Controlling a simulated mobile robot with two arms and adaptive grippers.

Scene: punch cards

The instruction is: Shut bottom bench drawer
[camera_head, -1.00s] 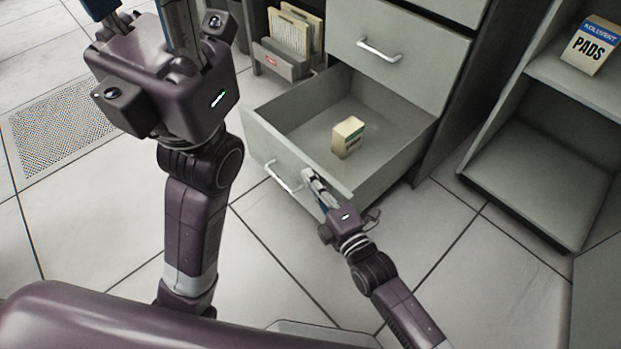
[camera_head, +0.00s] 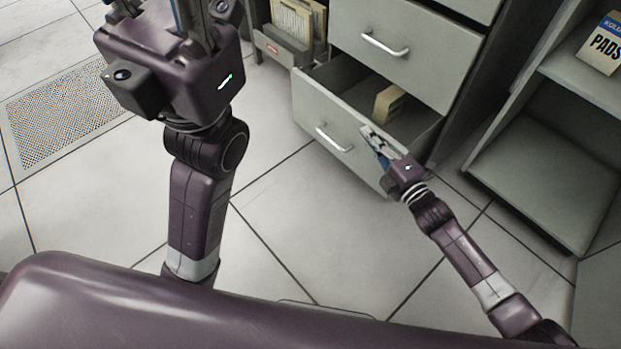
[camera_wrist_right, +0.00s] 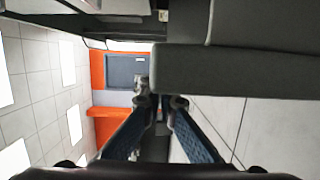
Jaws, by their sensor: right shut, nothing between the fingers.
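The bottom bench drawer (camera_head: 314,103) is grey with a silver bar handle (camera_head: 335,139) and stands partly open. A small tan box (camera_head: 386,102) is inside it, partly hidden by the drawer front. My right gripper (camera_head: 369,134) is shut and empty at the right part of the drawer front, near its top edge. In the right wrist view its fingers (camera_wrist_right: 158,103) come together close to the grey drawer edge (camera_wrist_right: 215,72); I cannot tell if they touch it. My left gripper is at the top left of the head view, with its fingertips cut off by the frame.
A shut drawer with a silver handle (camera_head: 386,46) is above the open one. A file holder (camera_head: 285,45) with papers stands to its left. Open shelves (camera_head: 541,178) with a PADS box (camera_head: 604,45) are at the right. The tiled floor (camera_head: 290,235) in front is clear.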

